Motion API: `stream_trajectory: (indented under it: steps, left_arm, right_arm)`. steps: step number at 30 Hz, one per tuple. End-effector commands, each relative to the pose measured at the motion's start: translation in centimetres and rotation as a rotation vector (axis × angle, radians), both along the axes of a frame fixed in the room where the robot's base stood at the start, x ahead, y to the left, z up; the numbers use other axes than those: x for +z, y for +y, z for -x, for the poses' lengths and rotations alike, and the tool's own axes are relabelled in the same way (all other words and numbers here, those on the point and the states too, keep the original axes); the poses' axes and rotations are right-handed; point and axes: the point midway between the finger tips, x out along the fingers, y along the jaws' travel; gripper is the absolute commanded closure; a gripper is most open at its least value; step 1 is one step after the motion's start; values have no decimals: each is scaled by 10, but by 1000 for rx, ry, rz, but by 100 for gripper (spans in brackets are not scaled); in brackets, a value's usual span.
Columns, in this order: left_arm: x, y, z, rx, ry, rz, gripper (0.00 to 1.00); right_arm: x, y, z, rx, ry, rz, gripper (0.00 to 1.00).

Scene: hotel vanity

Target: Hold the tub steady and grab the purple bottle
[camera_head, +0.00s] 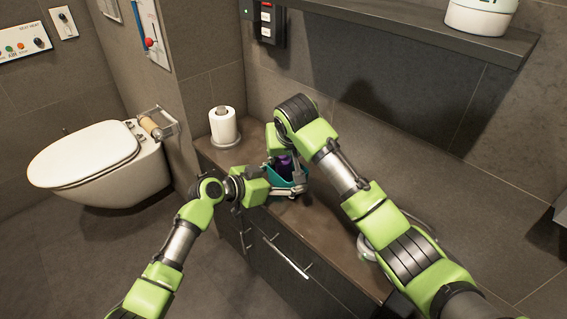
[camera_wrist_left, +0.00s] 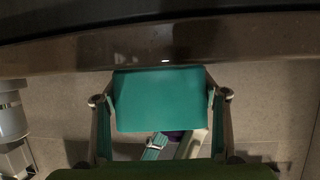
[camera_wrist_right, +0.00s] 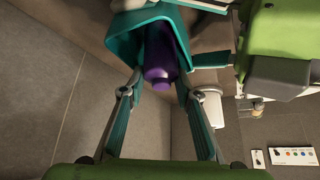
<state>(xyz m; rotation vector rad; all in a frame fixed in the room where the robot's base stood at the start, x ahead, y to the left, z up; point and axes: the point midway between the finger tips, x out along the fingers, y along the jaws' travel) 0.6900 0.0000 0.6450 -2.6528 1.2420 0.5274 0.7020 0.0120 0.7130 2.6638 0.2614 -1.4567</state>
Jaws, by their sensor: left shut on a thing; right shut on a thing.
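The teal tub (camera_head: 299,177) stands on the brown counter with the purple bottle (camera_head: 284,165) in it, partly hidden by my arms. My left gripper (camera_wrist_left: 160,97) is shut on the tub, a finger on each side of its teal wall (camera_wrist_left: 158,108). The right wrist view shows the tub's rim (camera_wrist_right: 122,45) and the purple bottle (camera_wrist_right: 160,58) upright inside its opening. My right gripper (camera_wrist_right: 160,84) reaches down from above and is shut on the bottle, its fingers on either side. In the head view my right arm hides most of that grip.
A toilet paper roll (camera_head: 223,127) on a stand is behind the tub to the left. The brown counter (camera_head: 318,226) is bare right of the tub, with a pale round object (camera_head: 366,247) partly behind my right arm. A shelf (camera_head: 420,30) overhangs, carrying a white container (camera_head: 478,14).

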Motion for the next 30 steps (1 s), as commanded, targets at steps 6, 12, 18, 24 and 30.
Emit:
stream_trajectory:
  steps: [6,12,18,24,30]
  left_arm:
    - [-1,0,0,-1,2,-1,56]
    - [-1,0,0,-1,2,-1,56]
    - [-1,0,0,-1,2,-1,56]
    - [-1,0,1,-1,2,-1,56]
    - [-1,0,1,-1,2,-1,14]
  right_arm:
    - [32,1,-1,1,-6,-3,100]
    - [72,1,-1,1,-5,-3,100]
    - [96,1,0,2,-3,-2,100]
    - [100,1,0,1,-1,0,100]
    - [100,0,0,1,-1,-1,100]
